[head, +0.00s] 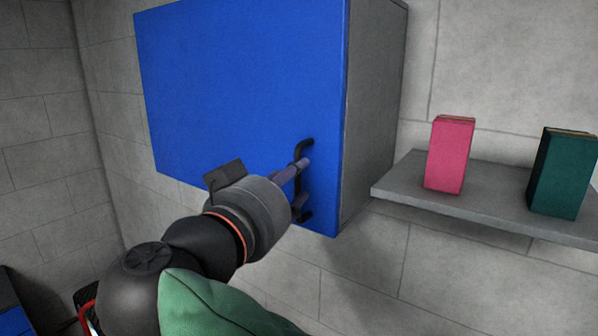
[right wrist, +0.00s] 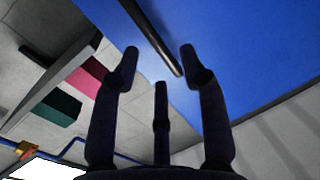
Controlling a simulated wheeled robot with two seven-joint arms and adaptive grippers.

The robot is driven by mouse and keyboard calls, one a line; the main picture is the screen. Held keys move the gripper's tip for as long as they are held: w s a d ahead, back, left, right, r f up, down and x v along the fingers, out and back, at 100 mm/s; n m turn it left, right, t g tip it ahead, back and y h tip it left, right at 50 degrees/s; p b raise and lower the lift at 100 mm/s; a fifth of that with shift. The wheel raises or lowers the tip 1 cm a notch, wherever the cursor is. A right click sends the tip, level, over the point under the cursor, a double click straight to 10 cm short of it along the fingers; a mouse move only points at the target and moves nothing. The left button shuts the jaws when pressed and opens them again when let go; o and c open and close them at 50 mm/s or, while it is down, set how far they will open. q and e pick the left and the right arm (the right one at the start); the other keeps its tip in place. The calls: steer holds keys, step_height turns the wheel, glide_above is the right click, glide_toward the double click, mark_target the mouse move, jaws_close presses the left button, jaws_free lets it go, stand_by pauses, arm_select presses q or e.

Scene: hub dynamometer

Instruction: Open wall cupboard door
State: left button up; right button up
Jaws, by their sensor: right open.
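The wall cupboard has a blue door (head: 240,80), which looks closed against the grey cupboard body (head: 372,110). A black bar handle (head: 308,146) stands upright near the door's lower right corner. My right gripper (head: 303,182) is at the handle, with its fingers partly hiding it. In the right wrist view the fingers of my right gripper (right wrist: 162,70) are spread apart, and the handle (right wrist: 150,35) runs between their tips in front of the blue door (right wrist: 240,60). Whether any finger touches the handle I cannot tell. My left gripper is not in view.
A grey shelf (head: 480,210) juts from the wall right of the cupboard. A pink box (head: 449,155) and a dark green box (head: 561,175) stand on it. A blue object (head: 14,318) shows at the lower left corner. The wall below the cupboard is bare.

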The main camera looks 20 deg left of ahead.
mark_target(300, 174)
steer(key=shift+w+d, duration=0.15)
steer(key=shift+w, duration=0.65)
steer(key=shift+w+d, duration=0.1)
steer(key=shift+w, duration=0.65)
steer(key=shift+s, duration=0.1)
jaws_close()
